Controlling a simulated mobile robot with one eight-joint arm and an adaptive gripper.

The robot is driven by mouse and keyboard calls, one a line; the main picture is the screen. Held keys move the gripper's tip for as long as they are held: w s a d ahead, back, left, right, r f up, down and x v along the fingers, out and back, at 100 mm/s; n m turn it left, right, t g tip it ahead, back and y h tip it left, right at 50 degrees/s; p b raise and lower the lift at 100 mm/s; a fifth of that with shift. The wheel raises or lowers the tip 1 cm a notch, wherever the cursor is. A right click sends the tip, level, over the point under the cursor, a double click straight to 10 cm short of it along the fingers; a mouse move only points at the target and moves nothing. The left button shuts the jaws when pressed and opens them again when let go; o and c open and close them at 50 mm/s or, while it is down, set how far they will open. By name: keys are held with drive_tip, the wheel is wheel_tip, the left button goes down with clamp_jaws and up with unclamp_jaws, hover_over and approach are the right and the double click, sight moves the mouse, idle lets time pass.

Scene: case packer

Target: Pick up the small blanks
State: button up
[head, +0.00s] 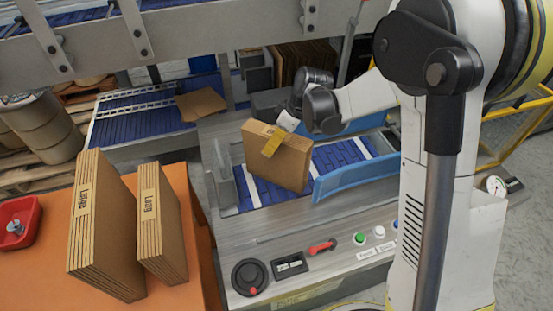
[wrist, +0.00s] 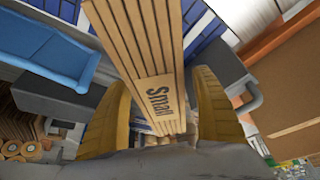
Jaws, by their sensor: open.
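The small blanks (head: 277,160) are a brown cardboard stack standing upright, a little tilted, over the blue slatted belt of the machine in the head view. In the wrist view the stack (wrist: 158,60) runs between my fingers, with its "Small" label facing the camera. My gripper (head: 273,138) is at the top edge of the stack, one yellow finger showing over its near face. In the wrist view the two yellow fingers of my gripper (wrist: 163,90) are open, one on each side of the stack. The contact between fingers and cardboard is unclear.
Two stacks labelled "Large" (head: 107,230) and "Long" (head: 162,225) stand on an orange table (head: 60,292) at left, beside a red tray (head: 17,222). A blue guide plate (head: 352,178) flanks the stack. Buttons and a red-handled switch (head: 321,246) sit in front. A metal beam (head: 190,38) crosses above.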

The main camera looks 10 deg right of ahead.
drive_tip(key=shift+f, duration=0.2)
idle(0.4)
drive_tip(key=c, duration=1.5)
